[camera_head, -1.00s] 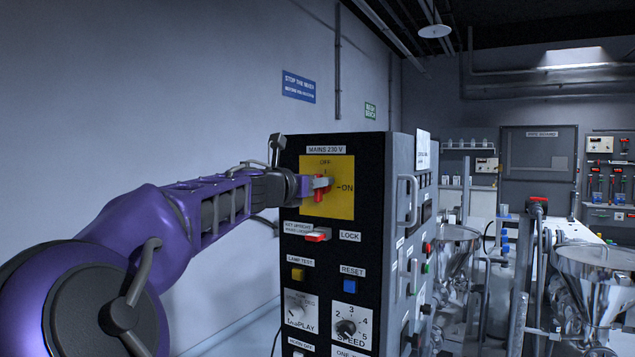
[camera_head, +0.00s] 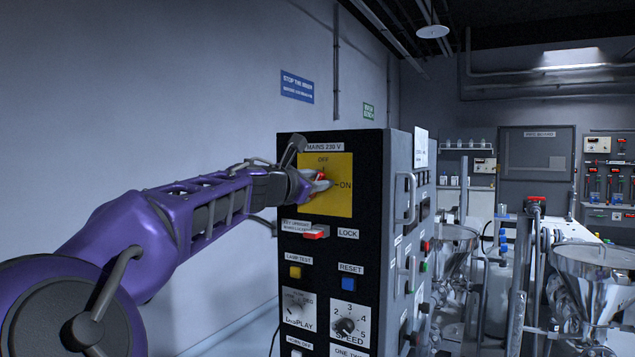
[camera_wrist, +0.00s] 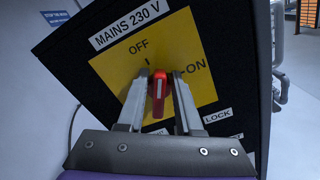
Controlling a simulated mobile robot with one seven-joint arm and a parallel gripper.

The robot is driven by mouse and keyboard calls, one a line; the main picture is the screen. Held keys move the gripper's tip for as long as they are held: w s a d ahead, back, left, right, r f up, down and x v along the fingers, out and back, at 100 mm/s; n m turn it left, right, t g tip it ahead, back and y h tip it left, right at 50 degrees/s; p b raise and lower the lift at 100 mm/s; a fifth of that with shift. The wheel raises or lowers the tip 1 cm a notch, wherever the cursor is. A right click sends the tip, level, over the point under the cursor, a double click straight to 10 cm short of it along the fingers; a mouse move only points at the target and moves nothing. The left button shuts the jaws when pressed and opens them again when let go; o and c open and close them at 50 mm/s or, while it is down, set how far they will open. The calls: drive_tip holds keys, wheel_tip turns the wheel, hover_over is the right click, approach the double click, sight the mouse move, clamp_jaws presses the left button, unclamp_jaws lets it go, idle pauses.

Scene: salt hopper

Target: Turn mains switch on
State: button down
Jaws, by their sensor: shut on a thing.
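The mains switch has a red handle (camera_wrist: 158,90) on a yellow plate (camera_head: 342,203), under the label MAINS 230 V. OFF is printed at the top of the plate and ON at its right. My gripper (camera_wrist: 158,88) is shut on the red handle, with one grey finger on each side of it. In the head view my gripper (camera_head: 318,183) comes from the left and covers most of the handle (camera_head: 322,174). The plate looks tilted in the wrist view.
Below the plate on the black panel (camera_head: 365,250) are a red LOCK switch (camera_head: 315,234), a yellow lamp-test button (camera_head: 295,272), a blue reset button (camera_head: 349,284) and a speed knob (camera_head: 344,326). Metal hoppers (camera_head: 590,280) stand at the right.

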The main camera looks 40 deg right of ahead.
drive_tip(key=m, duration=0.2)
drive_tip(key=m+b, duration=0.1)
drive_tip(key=m, duration=0.1)
drive_tip(key=f+m+b, duration=0.1)
drive_tip(key=m, duration=0.1)
drive_tip(key=shift+s+d, duration=0.1)
drive_tip(key=shift+s, duration=0.2)
drive_tip(key=m, duration=0.5)
drive_tip(key=shift+f+b, duration=0.25)
drive_tip(key=shift+b, duration=0.1)
drive_tip(key=shift+m, duration=0.4)
drive_tip(key=c, duration=0.8)
unclamp_jaws()
drive_tip(key=shift+c, duration=0.2)
drive_tip(key=v, duration=1.7)
drive_tip(key=shift+s, duration=0.2)
